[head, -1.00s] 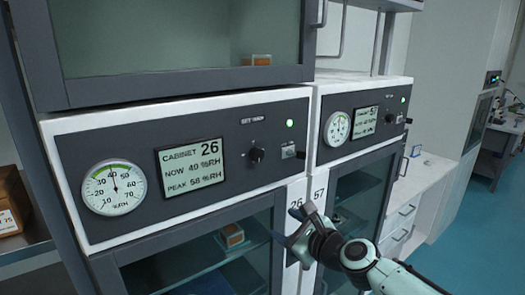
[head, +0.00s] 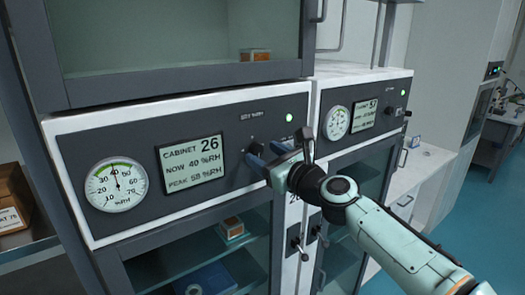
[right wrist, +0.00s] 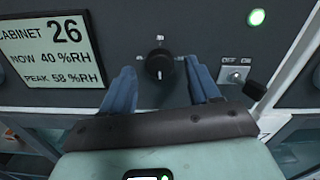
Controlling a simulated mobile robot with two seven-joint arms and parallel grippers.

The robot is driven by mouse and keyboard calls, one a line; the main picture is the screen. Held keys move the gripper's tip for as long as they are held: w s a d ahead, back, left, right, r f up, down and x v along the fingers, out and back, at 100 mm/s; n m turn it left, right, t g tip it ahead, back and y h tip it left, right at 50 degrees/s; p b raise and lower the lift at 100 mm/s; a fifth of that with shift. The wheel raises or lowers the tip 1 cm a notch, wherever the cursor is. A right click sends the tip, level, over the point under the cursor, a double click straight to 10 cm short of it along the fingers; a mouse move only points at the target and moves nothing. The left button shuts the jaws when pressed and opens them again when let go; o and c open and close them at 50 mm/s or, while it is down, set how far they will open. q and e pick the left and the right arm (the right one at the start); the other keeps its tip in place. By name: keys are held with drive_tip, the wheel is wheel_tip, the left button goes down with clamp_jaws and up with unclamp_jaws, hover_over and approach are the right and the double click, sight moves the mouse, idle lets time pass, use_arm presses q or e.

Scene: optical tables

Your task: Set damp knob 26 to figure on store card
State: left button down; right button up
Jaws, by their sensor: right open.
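The damp knob of cabinet 26 is a black round knob (right wrist: 159,64) on the dark panel, between the screen and a small switch in the right wrist view. In the head view the knob (head: 254,150) shows just beyond my fingers. My right gripper (right wrist: 163,85) is open, one blue finger to each side of the knob and slightly below it; I cannot tell whether either touches. It also shows in the head view (head: 262,163). The cabinet 26 screen (head: 192,164) reads now 40 %RH and peak 58 %RH. No store card is clearly readable. My left gripper is not in view.
A round dial gauge (head: 116,185) sits left of the screen. A toggle switch (right wrist: 236,75) is right of the knob, under a green lamp (right wrist: 257,17). Cabinet 57's panel (head: 361,118) adjoins on the right. Door handles (head: 303,243) are below my right arm.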

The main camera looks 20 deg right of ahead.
drive_tip(key=shift+x, duration=0.9)
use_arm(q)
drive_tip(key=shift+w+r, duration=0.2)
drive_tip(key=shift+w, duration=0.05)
use_arm(e)
drive_tip(key=shift+s, duration=0.1)
drive_tip(key=c, duration=1)
drive_tip(key=shift+c, duration=0.2)
